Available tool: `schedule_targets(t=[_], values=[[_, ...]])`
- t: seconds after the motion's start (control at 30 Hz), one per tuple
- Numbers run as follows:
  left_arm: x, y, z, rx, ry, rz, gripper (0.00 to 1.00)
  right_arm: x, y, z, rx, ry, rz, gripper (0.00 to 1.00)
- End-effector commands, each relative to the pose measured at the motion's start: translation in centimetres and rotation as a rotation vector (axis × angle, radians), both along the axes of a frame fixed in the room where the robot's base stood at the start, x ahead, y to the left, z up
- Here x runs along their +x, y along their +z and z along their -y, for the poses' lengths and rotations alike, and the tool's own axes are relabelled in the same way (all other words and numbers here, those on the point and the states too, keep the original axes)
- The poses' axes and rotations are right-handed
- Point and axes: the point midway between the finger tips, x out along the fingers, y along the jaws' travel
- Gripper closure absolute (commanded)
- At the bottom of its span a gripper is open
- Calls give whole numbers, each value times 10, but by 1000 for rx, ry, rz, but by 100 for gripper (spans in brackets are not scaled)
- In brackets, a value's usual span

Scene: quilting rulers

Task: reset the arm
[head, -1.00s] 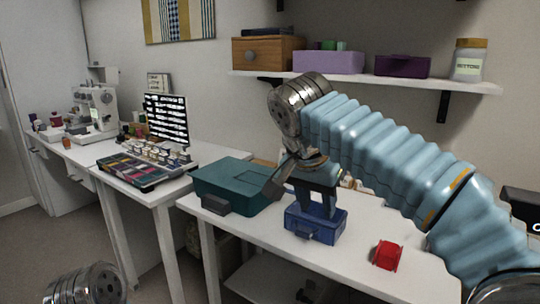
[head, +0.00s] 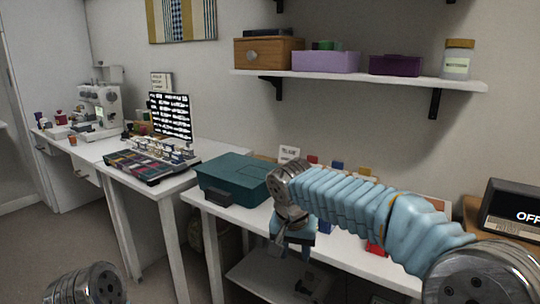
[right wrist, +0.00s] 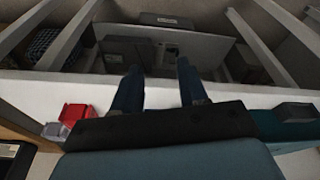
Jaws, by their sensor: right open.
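My right gripper (head: 296,247) hangs low at the front edge of the white table (head: 345,262), its fingers partly hidden by its own wrist in the head view. In the right wrist view, the gripper's two dark fingers (right wrist: 158,88) are apart with nothing between them, and they extend past the table edge toward the space below. My left gripper is out of view; only a metal part of my left arm shows at the bottom left of the head view.
A teal box (head: 236,178) stands left of my right gripper. A red object (head: 375,247) is partly hidden behind my right forearm. A lower shelf (head: 262,272) lies under the table. A wall shelf (head: 400,81) holds boxes and a jar. A retro-looking screen (head: 512,210) stands at the right.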

Motion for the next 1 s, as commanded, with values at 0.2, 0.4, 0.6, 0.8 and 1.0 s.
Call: schedule_targets(t=[0.2,0.4,0.6,0.8,1.0], values=[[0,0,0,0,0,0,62,-4,-148,-2,110,171,-126,57],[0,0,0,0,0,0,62,-72,-311,10,317,263,-207,57],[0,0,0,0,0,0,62,-177,-404,32,440,224,-192,57],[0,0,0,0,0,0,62,-234,-426,48,440,187,-167,57],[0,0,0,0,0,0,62,-239,-428,50,436,184,-159,57]])
